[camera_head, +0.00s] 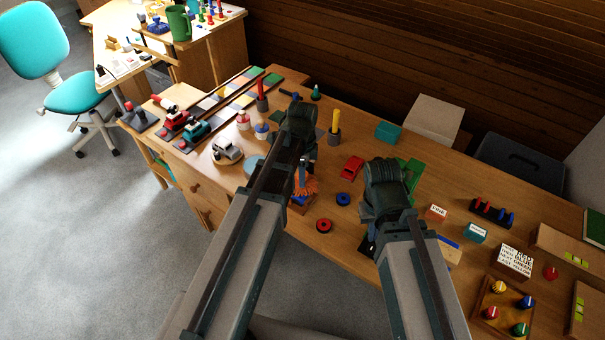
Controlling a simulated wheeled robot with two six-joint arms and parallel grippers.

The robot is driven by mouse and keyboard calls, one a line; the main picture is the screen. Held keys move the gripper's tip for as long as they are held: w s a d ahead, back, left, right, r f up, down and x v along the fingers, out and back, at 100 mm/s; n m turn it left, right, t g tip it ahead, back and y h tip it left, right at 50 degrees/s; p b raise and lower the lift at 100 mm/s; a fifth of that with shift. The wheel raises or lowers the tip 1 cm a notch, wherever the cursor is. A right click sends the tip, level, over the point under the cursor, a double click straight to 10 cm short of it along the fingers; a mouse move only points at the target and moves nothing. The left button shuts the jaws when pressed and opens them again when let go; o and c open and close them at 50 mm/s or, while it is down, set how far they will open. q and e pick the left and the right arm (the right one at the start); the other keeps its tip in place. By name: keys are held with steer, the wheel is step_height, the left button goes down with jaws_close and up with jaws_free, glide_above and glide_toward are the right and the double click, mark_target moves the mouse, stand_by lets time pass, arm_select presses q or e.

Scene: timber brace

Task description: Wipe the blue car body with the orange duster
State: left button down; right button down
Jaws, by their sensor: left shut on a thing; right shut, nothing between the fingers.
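The orange duster (306,185) hangs bristles down under my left gripper (303,163), in the middle of the table. My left gripper is shut on it; the arm hides most of the handle. Just under the bristles a low blue thing (299,208) shows in part, with some red beside it. It may be the blue car body, but the duster and my arm cover too much to be sure. I cannot tell whether the bristles touch it. My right gripper (369,246) is shut and empty near the table's front edge, mostly hidden by its own wrist.
A red toy car (351,168), a blue ring (343,199) and a red ring (324,226) lie between my arms. A holder with a yellow stick (335,128) stands behind. Blocks and a wooden tray (489,324) with knobs crowd the right; toy vehicles stand left.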

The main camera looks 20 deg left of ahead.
arm_select(q)
steer(key=shift+f+b, duration=0.9)
steer(key=shift+f, duration=0.05)
steer(key=shift+w+a+r, duration=0.1)
steer(key=shift+w+a, duration=0.2)
steer(key=shift+a, duration=0.4)
steer(key=shift+w+a+r, duration=0.1)
steer(key=shift+w+a, duration=0.15)
steer(key=shift+a, duration=0.55)
steer(key=shift+w+a+f, duration=0.1)
steer(key=shift+w+a, duration=0.2)
steer(key=shift+a, duration=0.45)
steer(key=shift+w+a+f, duration=0.1)
steer(key=shift+w+a, duration=0.15)
steer(key=shift+a, duration=0.5)
steer(key=shift+r, duration=0.15)
steer(key=shift+d, duration=0.1)
steer(key=shift+s+d, duration=0.3)
steer(key=shift+d, duration=0.45)
steer(key=shift+s+d, duration=0.3)
steer(key=shift+d, duration=0.4)
